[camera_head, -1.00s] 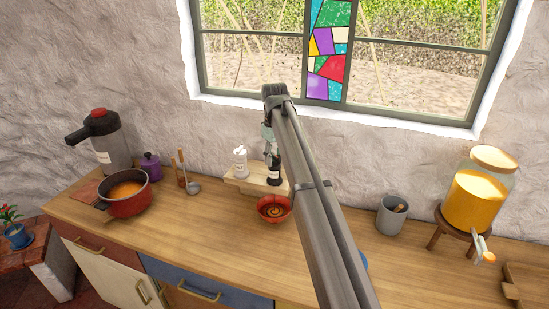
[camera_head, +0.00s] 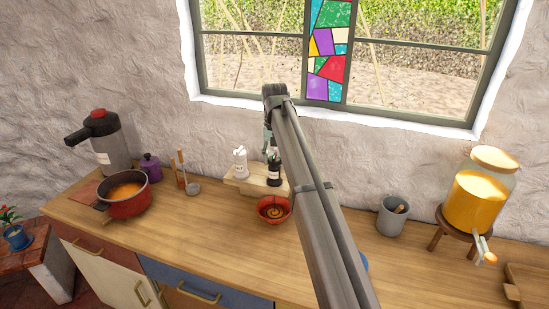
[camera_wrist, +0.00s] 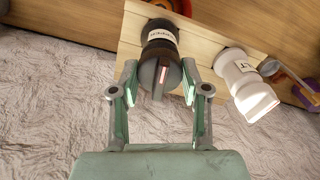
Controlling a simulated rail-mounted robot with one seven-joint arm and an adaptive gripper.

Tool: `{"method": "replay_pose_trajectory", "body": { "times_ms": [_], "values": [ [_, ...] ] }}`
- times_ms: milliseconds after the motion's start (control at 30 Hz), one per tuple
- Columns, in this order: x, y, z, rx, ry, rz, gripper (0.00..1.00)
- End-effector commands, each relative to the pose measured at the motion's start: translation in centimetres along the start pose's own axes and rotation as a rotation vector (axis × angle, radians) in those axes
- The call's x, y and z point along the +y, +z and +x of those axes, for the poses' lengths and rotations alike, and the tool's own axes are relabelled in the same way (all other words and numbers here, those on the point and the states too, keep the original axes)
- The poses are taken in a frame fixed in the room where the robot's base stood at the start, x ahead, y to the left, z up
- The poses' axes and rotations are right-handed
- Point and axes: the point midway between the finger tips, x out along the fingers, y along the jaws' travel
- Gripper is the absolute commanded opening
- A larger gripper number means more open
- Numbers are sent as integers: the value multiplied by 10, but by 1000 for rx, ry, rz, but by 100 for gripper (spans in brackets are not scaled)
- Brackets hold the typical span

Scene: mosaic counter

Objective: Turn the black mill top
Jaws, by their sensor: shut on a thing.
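The black mill (camera_head: 274,172) stands on a small wooden stand on the counter, beside a white mill (camera_head: 240,163). In the wrist view the black mill (camera_wrist: 160,58) carries a pale label, and its ridged top with a light red-white mark sits between my fingers. My gripper (camera_wrist: 160,85) is shut on the black mill top, one finger on each side. In the head view my arm hides most of the gripper and part of the mill's upper end. The white mill (camera_wrist: 247,83) stands apart to the right in the wrist view.
The wooden stand (camera_head: 256,187) is near the wall. A red bowl (camera_head: 274,210) is just in front of it. A red pot (camera_head: 127,194) and a ladle (camera_head: 193,187) are at left; a grey cup (camera_head: 391,216) and a juice jar (camera_head: 476,200) at right. The front counter is mostly clear.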

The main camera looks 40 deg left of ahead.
Motion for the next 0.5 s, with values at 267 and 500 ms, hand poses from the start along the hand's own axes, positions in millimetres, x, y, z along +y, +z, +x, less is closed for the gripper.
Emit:
{"method": "replay_pose_trajectory", "body": {
  "times_ms": [267,500],
  "values": [
    [0,0,1,-1,0,33,11],
    [0,0,1,-1,0,33,11]
  ]
}}
